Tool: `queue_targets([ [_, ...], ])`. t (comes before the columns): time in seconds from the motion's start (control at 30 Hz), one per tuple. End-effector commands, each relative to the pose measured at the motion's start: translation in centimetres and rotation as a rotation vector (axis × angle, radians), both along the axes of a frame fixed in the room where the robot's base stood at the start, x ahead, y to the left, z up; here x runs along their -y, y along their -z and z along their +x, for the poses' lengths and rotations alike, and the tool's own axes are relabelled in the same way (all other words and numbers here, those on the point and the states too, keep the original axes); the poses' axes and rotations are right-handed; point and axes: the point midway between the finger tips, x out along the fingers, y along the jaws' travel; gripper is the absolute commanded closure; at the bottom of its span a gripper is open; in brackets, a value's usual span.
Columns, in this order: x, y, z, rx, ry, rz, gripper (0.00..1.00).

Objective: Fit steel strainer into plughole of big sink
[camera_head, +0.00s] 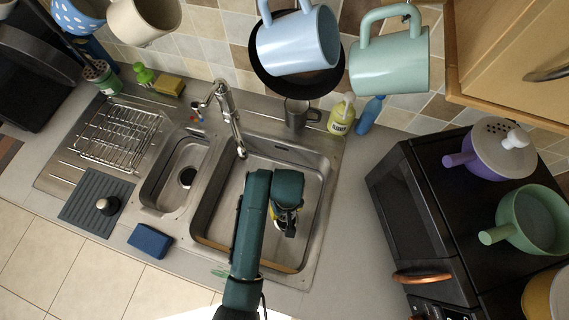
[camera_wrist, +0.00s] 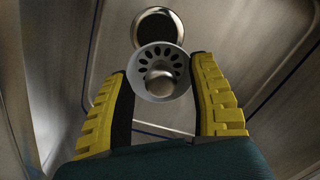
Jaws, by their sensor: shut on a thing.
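The steel strainer (camera_wrist: 143,62) is a round, light grey dish with a ring of dark holes and a knob in its middle. It shows in the wrist view, between the yellow-padded fingers of my gripper (camera_wrist: 162,68), which are shut on its rim. The plughole (camera_wrist: 156,27) of the big sink is a dark round opening with a bright rim, just beyond the strainer in the wrist view. The strainer overlaps its near edge; I cannot tell the gap in height. In the head view my gripper (camera_head: 285,220) is down inside the big sink (camera_head: 215,222), and my arm hides the plughole.
The tap (camera_head: 232,122) stands at the back left of the big sink. The small sink (camera_head: 170,180) is to the left. A grey mug (camera_head: 297,113) and bottles (camera_head: 341,115) stand behind. Mugs (camera_head: 298,42) hang above. A black oven (camera_head: 420,215) is at the right.

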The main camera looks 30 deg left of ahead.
Motion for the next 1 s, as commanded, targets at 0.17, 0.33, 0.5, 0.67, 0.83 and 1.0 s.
queue_targets([
  [0.17,0.0,1.9,-0.1,-0.003,0.001,-0.002,0.74],
  [0.33,0.0,3.8,0.0,-0.002,0.001,-0.001,0.74],
  [0.5,0.0,5.7,0.0,-0.001,0.001,-0.001,0.74],
  [0.67,0.0,7.5,0.0,-0.001,0.001,-0.001,0.74],
  [0.83,0.0,9.1,0.0,0.000,0.001,0.000,0.74],
  [1.0,0.0,9.9,0.0,0.000,0.001,0.000,0.74],
])
